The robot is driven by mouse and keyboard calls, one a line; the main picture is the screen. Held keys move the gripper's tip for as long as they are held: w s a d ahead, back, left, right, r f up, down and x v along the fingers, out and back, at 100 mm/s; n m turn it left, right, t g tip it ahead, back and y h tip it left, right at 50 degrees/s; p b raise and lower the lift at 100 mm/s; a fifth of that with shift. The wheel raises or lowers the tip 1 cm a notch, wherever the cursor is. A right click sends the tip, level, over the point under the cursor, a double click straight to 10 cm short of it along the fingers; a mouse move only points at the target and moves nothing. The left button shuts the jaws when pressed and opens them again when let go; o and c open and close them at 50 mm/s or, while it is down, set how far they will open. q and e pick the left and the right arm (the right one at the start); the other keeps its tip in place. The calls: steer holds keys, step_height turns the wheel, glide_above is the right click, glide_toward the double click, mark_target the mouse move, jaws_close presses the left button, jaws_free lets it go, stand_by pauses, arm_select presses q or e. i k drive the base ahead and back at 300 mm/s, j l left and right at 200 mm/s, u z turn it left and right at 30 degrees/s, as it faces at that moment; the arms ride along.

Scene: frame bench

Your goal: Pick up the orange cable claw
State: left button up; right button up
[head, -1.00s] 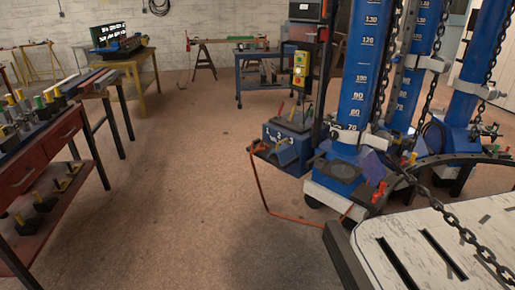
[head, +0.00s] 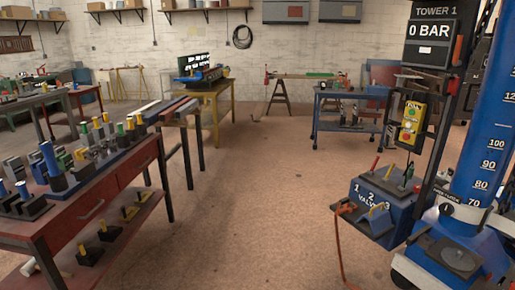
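An orange cable (head: 338,245) hangs from the left edge of the blue valve box (head: 378,208) and runs down out of the picture. A small orange-red piece (head: 346,208) sits at its top, on the tray side of the box. It is too small to tell if this is the cable claw. Neither of my grippers is in view.
A red workbench (head: 115,185) with several tools stands at the left. The blue tower (head: 490,150) stands at the right. A blue cart (head: 345,100) and a yellow table (head: 215,95) are at the back. The middle floor (head: 250,220) is clear.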

mark_target(345, 208)
steer(key=i+j+u, duration=0.1)
steer(key=i, duration=0.9)
steer(key=i+j+u, duration=0.1)
steer(key=i+j, duration=0.15)
steer(key=i, duration=0.75)
